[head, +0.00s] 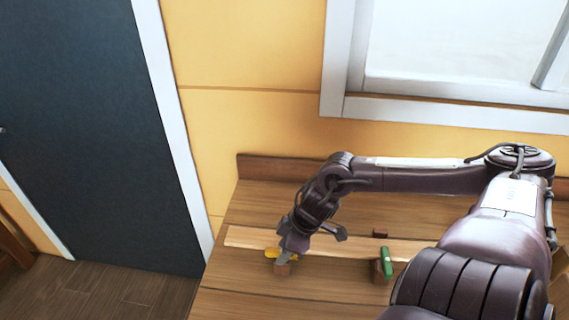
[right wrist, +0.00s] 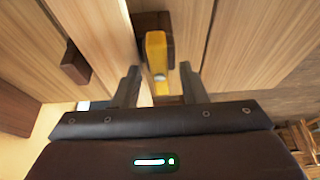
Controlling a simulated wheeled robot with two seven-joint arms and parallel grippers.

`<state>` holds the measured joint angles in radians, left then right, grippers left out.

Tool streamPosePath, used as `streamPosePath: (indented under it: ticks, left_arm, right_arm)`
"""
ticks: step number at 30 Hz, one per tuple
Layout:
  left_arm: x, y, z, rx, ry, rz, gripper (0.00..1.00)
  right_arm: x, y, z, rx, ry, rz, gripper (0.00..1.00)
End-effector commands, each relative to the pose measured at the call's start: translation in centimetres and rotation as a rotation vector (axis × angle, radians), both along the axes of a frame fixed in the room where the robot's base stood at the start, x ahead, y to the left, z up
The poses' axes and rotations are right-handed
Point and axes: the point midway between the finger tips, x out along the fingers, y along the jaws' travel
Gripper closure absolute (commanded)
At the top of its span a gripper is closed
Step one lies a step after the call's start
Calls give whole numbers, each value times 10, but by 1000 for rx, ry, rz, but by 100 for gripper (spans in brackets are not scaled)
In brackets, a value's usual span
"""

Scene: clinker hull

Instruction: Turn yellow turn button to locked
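The yellow turn button (head: 272,253) sits on a small brown block (head: 282,268) at the left part of the bench, by the pale plank (head: 340,245). In the right wrist view the yellow turn button (right wrist: 156,52) lies lengthwise between the fingers, with the dark block (right wrist: 172,38) behind it. My right gripper (head: 287,250) is at the button. Its two fingers (right wrist: 160,88) stand apart on either side of it, with gaps visible. In the head view the gripper partly hides the button. My left gripper is not in view.
A green turn button (head: 387,262) stands on another block to the right. A small brown block (head: 380,233) lies behind the plank. The wooden bench (head: 235,300) has a raised back edge against the yellow wall. My right arm covers the bench's right side.

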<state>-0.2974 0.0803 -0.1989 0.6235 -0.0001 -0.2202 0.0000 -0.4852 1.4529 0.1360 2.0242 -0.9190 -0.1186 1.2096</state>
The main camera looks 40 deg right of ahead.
Motion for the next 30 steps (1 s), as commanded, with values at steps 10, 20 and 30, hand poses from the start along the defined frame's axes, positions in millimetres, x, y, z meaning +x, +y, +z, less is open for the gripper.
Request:
streamPosePath:
  ticks: [10,20,30]
  left_arm:
    - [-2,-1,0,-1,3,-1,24]
    - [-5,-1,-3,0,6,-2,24]
    - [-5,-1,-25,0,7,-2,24]
  right_arm:
    - [0,0,1,-1,-1,0,95]
    - [1,0,0,0,-1,18,100]
    - [2,-1,-3,-1,-4,183,100]
